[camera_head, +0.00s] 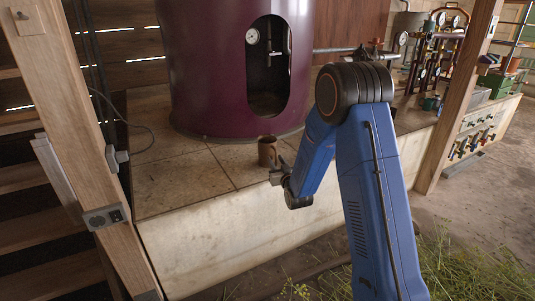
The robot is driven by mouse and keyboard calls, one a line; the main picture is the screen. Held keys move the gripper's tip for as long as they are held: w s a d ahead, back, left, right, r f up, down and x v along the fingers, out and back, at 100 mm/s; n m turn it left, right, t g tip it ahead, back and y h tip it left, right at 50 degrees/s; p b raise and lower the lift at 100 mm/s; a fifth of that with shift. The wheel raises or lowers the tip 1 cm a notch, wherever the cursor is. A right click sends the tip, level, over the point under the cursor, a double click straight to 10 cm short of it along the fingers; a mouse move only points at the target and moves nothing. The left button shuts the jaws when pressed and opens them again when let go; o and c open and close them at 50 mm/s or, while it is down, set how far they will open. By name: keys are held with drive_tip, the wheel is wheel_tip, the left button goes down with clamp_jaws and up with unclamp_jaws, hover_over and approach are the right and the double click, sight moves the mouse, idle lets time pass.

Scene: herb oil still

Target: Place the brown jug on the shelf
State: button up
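A brown jug (267,151) is upright in front of the big dark red still, close to the front edge of the tiled ledge. My gripper (276,171) is just below and to the right of the jug in the picture. It is small and partly hidden by my blue arm. I cannot tell whether its fingers are around the jug or only beside it, nor whether the jug rests on the tiles. Which shelf is meant is unclear; a rack with shelves (516,44) stands at the far right, partly cut off.
The dark red still (215,70) with an oval opening stands behind the jug. A wooden post (75,130) is at the left, another (460,95) at the right. Pipes and gauges (436,50) crowd the back right bench. Bare tiles (180,188) lie left of the jug.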

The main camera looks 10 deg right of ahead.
clamp_jaws()
